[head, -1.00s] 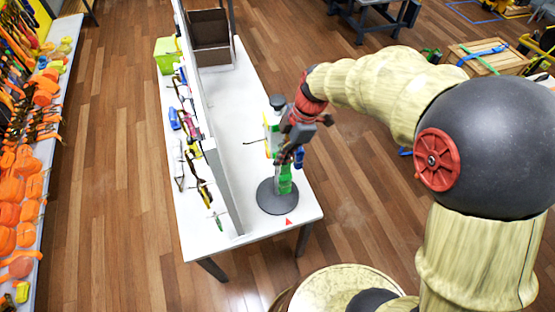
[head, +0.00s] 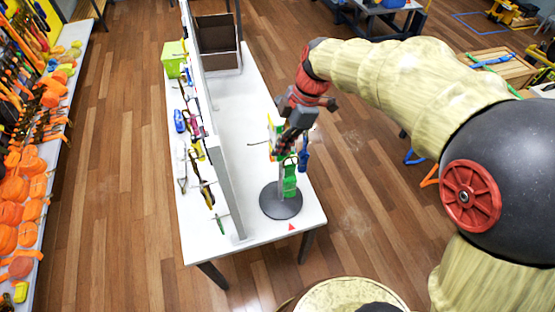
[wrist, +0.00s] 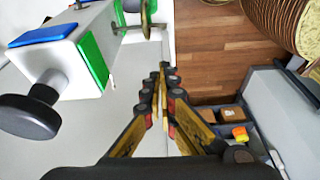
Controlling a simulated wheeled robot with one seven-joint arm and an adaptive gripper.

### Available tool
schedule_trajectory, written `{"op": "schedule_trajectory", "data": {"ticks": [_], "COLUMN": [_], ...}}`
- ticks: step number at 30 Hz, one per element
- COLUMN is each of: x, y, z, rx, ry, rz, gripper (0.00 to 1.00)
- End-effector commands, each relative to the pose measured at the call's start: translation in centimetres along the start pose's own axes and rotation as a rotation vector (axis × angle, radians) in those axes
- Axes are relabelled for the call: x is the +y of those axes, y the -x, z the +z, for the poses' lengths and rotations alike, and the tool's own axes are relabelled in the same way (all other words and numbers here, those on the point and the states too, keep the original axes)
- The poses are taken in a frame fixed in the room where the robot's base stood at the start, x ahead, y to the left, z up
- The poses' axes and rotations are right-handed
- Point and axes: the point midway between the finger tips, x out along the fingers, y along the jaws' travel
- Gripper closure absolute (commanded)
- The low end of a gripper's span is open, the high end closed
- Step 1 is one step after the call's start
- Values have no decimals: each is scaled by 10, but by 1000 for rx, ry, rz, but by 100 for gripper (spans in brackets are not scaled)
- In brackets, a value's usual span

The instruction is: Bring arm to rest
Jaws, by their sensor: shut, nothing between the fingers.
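My gripper (head: 281,152) is shut and empty over the right part of the white table, in front of the strap stand in the head view. In the wrist view its fingertips (wrist: 162,70) meet with nothing between them. The stand has a round dark base (head: 281,203) and carries a green strap (head: 290,181) and a blue strap (head: 303,160). My gripper hides its top in the head view. The wrist view shows the stand's white block (wrist: 75,70) and black knob (wrist: 30,115) left of the fingers; I cannot tell whether they touch.
The white table (head: 240,120) has a grey upright panel (head: 222,170) along it. A brown open box (head: 217,50) and a green bin (head: 173,58) stand at its far end. An orange-filled shelf (head: 25,200) lines the left. Wooden floor (head: 365,205) is clear right of the table.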

Motion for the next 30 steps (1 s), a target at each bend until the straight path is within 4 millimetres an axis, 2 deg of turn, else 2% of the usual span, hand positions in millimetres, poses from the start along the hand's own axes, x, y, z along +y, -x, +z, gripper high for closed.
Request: {"op": "schedule_trajectory", "data": {"ticks": [1, 6, 17, 20, 23, 25, 30], "x": [1, 1, 1, 3, 3, -6, -37], "y": [9, 26, 31, 31, 25, 16, 8], "z": [0, 0, 0, 0, 7, 16, 36], "rx": [-1, 0, 0, -2, -18, -40, -90], "ry": [1, 0, -28, -130, -317, -479, -865], "rz": [4, 1, 1, 9, 17, 15, 78], "gripper": [100, 100, 100, 100, 100, 100, 100]}}
